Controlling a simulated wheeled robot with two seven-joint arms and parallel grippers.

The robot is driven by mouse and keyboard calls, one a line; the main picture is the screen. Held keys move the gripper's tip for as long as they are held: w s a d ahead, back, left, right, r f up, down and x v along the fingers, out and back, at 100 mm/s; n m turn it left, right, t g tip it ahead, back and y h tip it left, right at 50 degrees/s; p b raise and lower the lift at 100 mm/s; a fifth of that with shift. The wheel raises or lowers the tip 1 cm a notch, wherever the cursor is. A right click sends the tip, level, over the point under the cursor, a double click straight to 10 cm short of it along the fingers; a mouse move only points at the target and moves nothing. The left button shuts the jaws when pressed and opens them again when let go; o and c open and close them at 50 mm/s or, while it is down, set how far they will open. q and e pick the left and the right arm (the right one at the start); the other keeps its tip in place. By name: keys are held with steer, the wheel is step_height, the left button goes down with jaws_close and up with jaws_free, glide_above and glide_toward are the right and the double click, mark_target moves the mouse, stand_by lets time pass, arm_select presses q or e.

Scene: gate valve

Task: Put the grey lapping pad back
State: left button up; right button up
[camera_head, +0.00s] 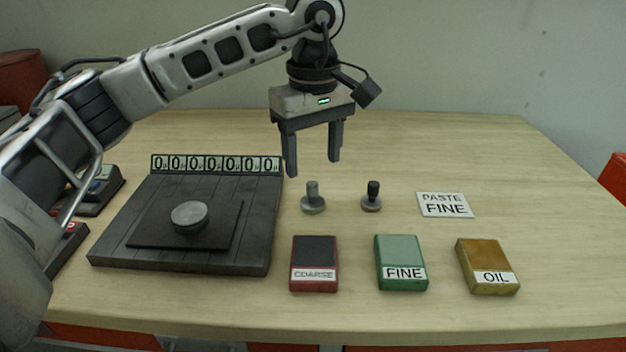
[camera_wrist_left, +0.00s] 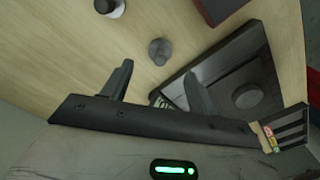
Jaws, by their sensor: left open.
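The grey lapping pad (camera_head: 313,200), a small knob on a round foot, stands upright on the table right of the black plate. It also shows in the left wrist view (camera_wrist_left: 159,50). My left gripper (camera_head: 313,168) points down, open and empty, above the grey pad and apart from it. A similar pad with a dark knob (camera_head: 372,196) stands to its right; it shows at the top of the left wrist view (camera_wrist_left: 110,7). My right gripper is in neither view.
A black slatted base (camera_head: 188,262) with a thin plate, a grey disc (camera_head: 189,217) and a row of "0" tiles (camera_head: 215,164) lies left. COARSE (camera_head: 315,255), FINE (camera_head: 402,256) and OIL (camera_head: 485,260) blocks line the front. A "PASTE FINE" card (camera_head: 444,204) lies right. The table's back is clear.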

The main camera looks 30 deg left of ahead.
mark_target(313, 184)
arm_select(q)
steer(key=shift+r, duration=2.35)
